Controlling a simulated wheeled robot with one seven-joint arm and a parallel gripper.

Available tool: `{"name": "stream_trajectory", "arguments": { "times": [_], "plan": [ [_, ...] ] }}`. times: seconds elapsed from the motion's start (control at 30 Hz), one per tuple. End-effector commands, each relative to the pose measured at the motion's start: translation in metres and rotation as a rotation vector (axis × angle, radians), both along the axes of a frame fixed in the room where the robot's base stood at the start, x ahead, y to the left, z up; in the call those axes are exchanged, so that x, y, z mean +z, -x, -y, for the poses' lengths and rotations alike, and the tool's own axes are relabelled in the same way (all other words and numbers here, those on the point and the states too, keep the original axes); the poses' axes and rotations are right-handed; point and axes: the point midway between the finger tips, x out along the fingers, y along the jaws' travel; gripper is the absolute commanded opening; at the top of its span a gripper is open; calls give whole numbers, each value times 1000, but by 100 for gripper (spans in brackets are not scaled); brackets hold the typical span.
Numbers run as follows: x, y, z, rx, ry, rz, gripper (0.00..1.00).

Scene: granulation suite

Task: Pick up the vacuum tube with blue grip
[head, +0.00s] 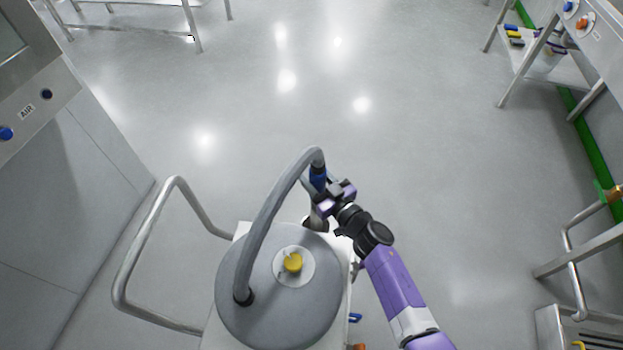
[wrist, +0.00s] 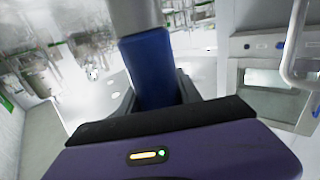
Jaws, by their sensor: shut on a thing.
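The vacuum tube (head: 268,215) is a grey hose that rises from the vacuum's round grey lid and arches over to its blue grip (head: 318,178). My gripper (head: 322,195) is at the blue grip, to the right of the lid. In the wrist view the blue grip (wrist: 150,68) stands between my fingers, with the grey tube (wrist: 135,14) above it. My gripper is shut on the blue grip. The fingertips are mostly hidden behind the gripper body in the wrist view.
The vacuum's lid (head: 245,320) has a yellow knob (head: 292,262). A bent metal handle (head: 143,240) stands out to the left. A grey cabinet (head: 60,200) is at far left, and a steel rack (head: 545,65) is at upper right. The floor (head: 300,110) ahead is clear.

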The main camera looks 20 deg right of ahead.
Motion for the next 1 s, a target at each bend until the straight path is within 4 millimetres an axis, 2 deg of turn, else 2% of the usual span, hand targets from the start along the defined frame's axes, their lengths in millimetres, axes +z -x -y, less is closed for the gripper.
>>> {"name": "stream_trajectory", "arguments": {
  "times": [0.03,0.17,0.8,1.0],
  "plan": [
    [10,-1,0,0,0,4,1],
    [29,0,0,0,1,4,1],
    [144,0,0,-1,1,5,1],
    [172,-1,0,-1,0,4,1]
  ]
}}
